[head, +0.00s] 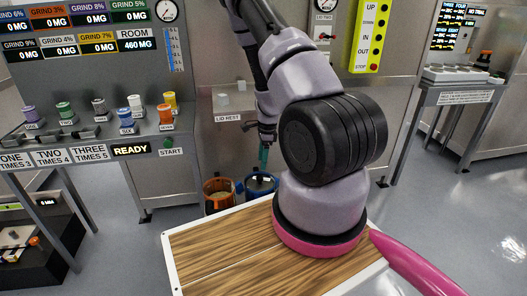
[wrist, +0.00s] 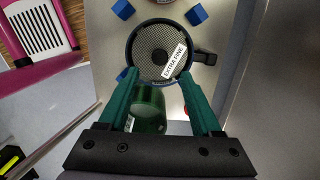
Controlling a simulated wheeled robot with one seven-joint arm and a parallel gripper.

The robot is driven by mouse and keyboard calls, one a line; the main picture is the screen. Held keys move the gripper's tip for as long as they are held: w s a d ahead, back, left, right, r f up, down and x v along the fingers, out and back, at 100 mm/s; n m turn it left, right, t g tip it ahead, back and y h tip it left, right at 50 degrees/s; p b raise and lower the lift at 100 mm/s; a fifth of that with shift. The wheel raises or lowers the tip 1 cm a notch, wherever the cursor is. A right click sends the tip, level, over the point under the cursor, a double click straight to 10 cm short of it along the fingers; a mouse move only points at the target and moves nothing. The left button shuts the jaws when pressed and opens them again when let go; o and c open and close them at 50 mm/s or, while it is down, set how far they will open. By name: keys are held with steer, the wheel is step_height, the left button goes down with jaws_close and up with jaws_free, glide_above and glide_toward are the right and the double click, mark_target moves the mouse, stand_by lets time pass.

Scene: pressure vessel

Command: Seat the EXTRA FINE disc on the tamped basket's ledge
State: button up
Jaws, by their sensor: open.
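In the wrist view a round grey mesh disc (wrist: 150,42) carries a white label reading EXTRA FINE. It lies inside a dark round rim with a dark tab at the right; I cannot tell whether this rim is the basket's. My gripper (wrist: 160,82) is open, its two green fingers spread at the near side of the rim, with nothing gripped between them. A translucent green object (wrist: 147,108) shows between the fingers, below the rim. In the head view my gripper (head: 264,158) points down above a blue-rimmed container (head: 247,190). The disc cannot be made out there.
Several blue blocks (wrist: 197,14) surround the rim on a pale metal surface. An orange-rimmed bin (head: 218,192) stands left of the blue-rimmed one. A ledge marked LID REST (head: 228,118) is behind.

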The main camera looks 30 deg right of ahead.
steer(key=a+r+n+t+y, duration=0.1)
steer(key=a+r+n, duration=0.35)
steer(key=r, duration=1.05)
steer(key=a+r+n+t+y, duration=0.1)
steer(key=a+r+n+t, duration=0.35)
steer(key=r, duration=1.05)
steer(key=s+a+r+n, duration=0.2)
steer(key=s+r+n, duration=0.2)
steer(key=s+r, duration=0.5)
steer(key=s+a+r+n+t+h, duration=0.1)
steer(key=s+a+r+n, duration=0.2)
steer(key=s+r, duration=0.6)
steer(key=shift+s+a+n, duration=0.2)
steer(key=shift+s+n, duration=0.5)
steer(key=shift+r, duration=0.1)
